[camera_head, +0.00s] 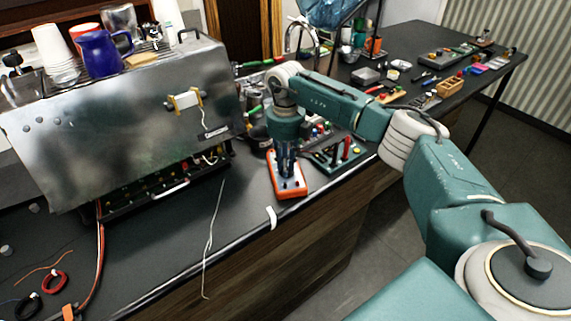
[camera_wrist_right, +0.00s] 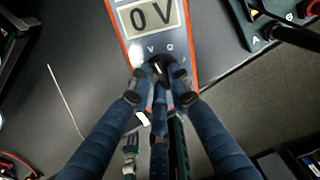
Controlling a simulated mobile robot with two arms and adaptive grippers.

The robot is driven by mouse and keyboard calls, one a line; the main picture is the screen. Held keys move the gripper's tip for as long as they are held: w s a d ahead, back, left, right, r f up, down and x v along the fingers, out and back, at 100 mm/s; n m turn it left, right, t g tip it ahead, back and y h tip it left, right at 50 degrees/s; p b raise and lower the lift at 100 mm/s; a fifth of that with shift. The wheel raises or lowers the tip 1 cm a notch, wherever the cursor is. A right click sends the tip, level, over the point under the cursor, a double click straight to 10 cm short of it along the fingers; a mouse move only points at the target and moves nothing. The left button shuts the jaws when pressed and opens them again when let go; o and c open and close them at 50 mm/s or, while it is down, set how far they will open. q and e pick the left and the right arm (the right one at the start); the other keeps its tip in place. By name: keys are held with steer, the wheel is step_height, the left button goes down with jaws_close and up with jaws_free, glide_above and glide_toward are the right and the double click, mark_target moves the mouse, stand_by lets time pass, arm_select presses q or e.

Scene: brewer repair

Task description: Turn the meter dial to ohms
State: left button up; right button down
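In the head view the gripper (camera_head: 287,172) hides the dial. My left gripper is not in view.
A large steel brewer (camera_head: 120,110) with its lower front open stands left of the meter. A green board (camera_head: 338,155) with red and black posts lies right of it. A thin white strand (camera_head: 212,235) hangs over the front edge. Loose wires (camera_head: 55,283) lie at the lower left.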

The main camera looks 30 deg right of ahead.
steer(key=shift+w+r+m, duration=0.1)
steer(key=shift+w+m, duration=0.1)
steer(key=shift+m, duration=1.8)
steer(key=shift+w+d+m, duration=0.1)
steer(key=shift+m, duration=2.2)
steer(key=c, duration=1.6)
jaws_free()
step_height(320, 180, up, 12)
